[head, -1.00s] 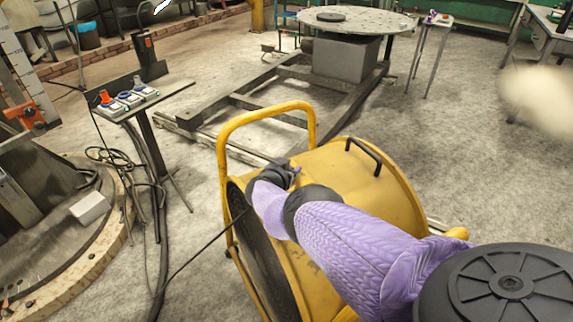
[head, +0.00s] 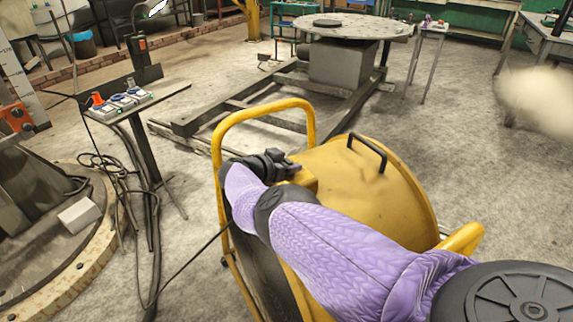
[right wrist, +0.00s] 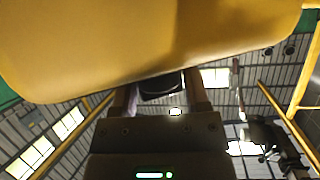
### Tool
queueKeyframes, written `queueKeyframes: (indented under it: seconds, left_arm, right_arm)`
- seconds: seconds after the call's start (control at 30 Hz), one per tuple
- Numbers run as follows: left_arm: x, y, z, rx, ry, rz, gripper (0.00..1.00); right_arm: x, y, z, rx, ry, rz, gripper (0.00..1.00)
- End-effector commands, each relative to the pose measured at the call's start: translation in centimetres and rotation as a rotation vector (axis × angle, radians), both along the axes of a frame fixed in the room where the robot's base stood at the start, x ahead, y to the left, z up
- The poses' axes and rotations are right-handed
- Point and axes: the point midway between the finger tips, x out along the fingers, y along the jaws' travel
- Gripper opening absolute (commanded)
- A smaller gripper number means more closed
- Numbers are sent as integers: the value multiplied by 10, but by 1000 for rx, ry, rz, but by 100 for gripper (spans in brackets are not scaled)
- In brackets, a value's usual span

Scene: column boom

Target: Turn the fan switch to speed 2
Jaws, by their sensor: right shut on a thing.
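The large yellow drum fan (head: 375,205) stands on the floor at the lower middle of the head view. A small yellow box (head: 306,179) sits on top of its housing. My right gripper (head: 292,167), on the purple-sleeved arm, is at that box. In the right wrist view the right gripper (right wrist: 160,92) has its two fingers on either side of a black knob, the fan switch (right wrist: 161,86), below the yellow housing. It is shut on this switch. The switch's speed marks are hidden, so its setting cannot be read. My left gripper is not in view.
The fan's yellow tube handle (head: 262,108) rises left of my gripper, and a black handle (head: 368,152) is on the drum to the right. A small stand with sockets (head: 125,100) and loose cables are at left. A round table (head: 350,27) stands behind.

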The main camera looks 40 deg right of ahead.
Motion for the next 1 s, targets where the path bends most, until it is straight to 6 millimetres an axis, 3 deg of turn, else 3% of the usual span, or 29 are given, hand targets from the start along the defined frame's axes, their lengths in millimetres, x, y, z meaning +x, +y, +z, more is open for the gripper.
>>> queueKeyframes:
  seconds: [0.17,0.2,0.33,0.67,0.83,1.0]
  left_arm:
    - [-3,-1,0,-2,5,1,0]
    - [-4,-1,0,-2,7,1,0]
    - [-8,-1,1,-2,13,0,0]
    - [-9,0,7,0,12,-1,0]
    - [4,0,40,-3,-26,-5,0]
    - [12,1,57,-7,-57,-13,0]
  right_arm:
    - [-1,2,-4,9,3,0,0]
    - [-1,2,-4,8,3,0,61]
    - [-1,1,-3,6,3,0,88]
    - [-1,5,4,3,1,1,91]
    - [-4,42,26,4,-2,4,91]
    - [-9,77,36,4,-1,2,91]
